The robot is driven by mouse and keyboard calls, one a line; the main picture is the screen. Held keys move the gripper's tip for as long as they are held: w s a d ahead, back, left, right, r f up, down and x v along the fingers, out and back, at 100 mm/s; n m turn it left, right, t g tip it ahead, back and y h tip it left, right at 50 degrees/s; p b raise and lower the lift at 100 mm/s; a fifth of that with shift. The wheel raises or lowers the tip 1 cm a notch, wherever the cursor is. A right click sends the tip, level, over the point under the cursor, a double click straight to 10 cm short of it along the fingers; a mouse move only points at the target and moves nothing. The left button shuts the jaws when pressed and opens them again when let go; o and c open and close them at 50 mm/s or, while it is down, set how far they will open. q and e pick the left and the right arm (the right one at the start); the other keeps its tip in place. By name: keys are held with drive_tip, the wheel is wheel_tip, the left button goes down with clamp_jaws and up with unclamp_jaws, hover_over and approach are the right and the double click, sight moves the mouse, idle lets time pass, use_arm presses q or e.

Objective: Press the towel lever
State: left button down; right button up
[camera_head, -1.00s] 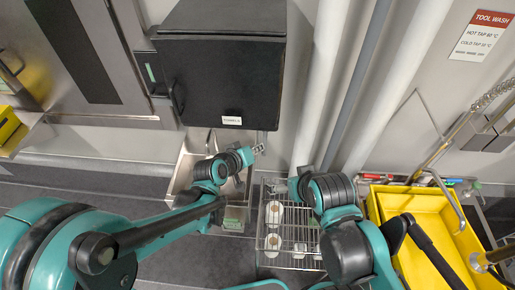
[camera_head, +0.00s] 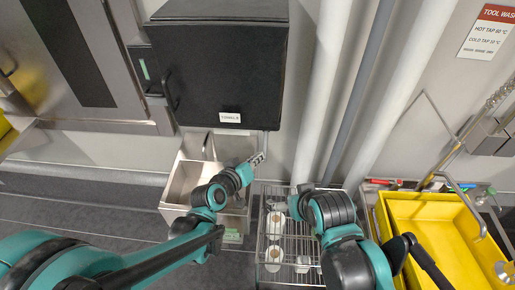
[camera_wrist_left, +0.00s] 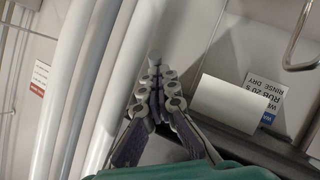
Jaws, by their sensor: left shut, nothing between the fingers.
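The black towel dispenser (camera_head: 222,70) hangs on the wall in the head view, with a small white label near its bottom edge. A thin grey lever (camera_head: 265,141) hangs below its lower right corner. My left gripper (camera_head: 259,158) is shut and empty, with its tips just under the lever. I cannot tell whether they touch. In the left wrist view the shut fingers (camera_wrist_left: 154,78) point at a small pale tip, possibly the lever's end. My right gripper (camera_head: 283,206) is mostly hidden by its own arm, over the wire rack.
A steel basin (camera_head: 177,190) is below the dispenser. A wire rack (camera_head: 263,238) with white rolls stands right of it. White pipes (camera_head: 322,85) run down the wall close to my left gripper. A yellow tub (camera_head: 425,235) is at the right.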

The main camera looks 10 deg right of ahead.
use_arm(q)
drive_tip(key=shift+r, duration=0.15)
use_arm(e)
drive_tip(key=shift+r, duration=0.15)
idle(0.4)
use_arm(q)
drive_tip(key=shift+r+p, duration=0.65)
drive_tip(key=shift+r, duration=0.05)
use_arm(e)
drive_tip(key=shift+r, duration=0.5)
